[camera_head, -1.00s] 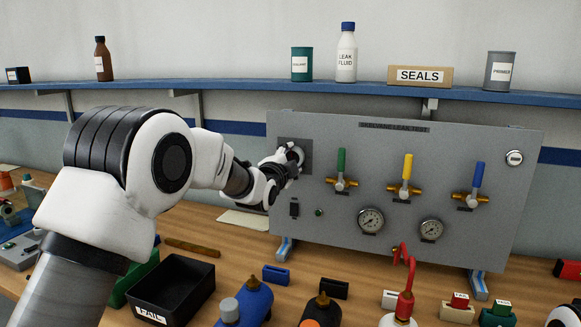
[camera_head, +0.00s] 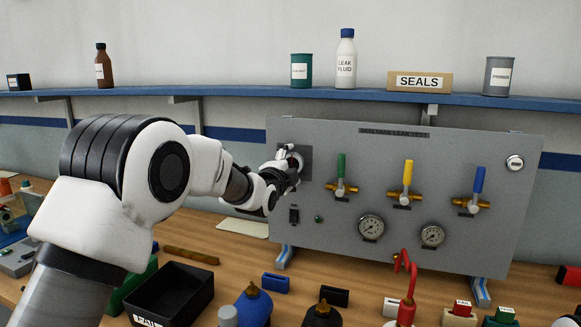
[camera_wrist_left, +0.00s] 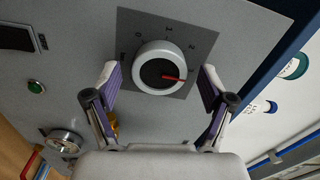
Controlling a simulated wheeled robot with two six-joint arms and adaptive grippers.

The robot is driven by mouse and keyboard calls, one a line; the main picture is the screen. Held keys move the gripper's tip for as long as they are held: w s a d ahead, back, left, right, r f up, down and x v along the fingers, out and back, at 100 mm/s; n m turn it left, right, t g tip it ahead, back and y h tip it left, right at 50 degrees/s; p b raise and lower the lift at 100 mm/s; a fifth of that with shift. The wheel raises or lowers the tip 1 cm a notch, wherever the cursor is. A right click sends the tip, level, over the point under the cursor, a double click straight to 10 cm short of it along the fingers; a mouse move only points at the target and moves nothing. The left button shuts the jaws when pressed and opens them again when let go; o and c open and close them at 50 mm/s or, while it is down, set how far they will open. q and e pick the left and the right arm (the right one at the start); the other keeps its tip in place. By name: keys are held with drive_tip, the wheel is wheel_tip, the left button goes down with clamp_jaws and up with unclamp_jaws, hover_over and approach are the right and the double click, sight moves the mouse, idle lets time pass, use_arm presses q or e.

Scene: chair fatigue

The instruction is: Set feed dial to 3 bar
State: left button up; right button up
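The feed dial (camera_wrist_left: 147,53) is a round white knob with a dark face and a red pointer, on a dark square plate (camera_wrist_left: 199,36) of the grey panel. In the head view my left gripper (camera_head: 288,167) is at the panel's upper left and partly covers the dial (camera_head: 296,158). My right gripper is not in view.
The test panel (camera_head: 340,232) carries green, yellow and blue valve levers (camera_head: 408,174) and two gauges (camera_head: 371,227). A black switch (camera_head: 294,215) is below the dial. A black tray (camera_head: 195,283), bottles and small blocks stand on the bench in front.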

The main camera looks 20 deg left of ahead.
use_arm(q)
drive_tip(key=s, duration=1.2)
drive_tip(key=shift+a, duration=0.2)
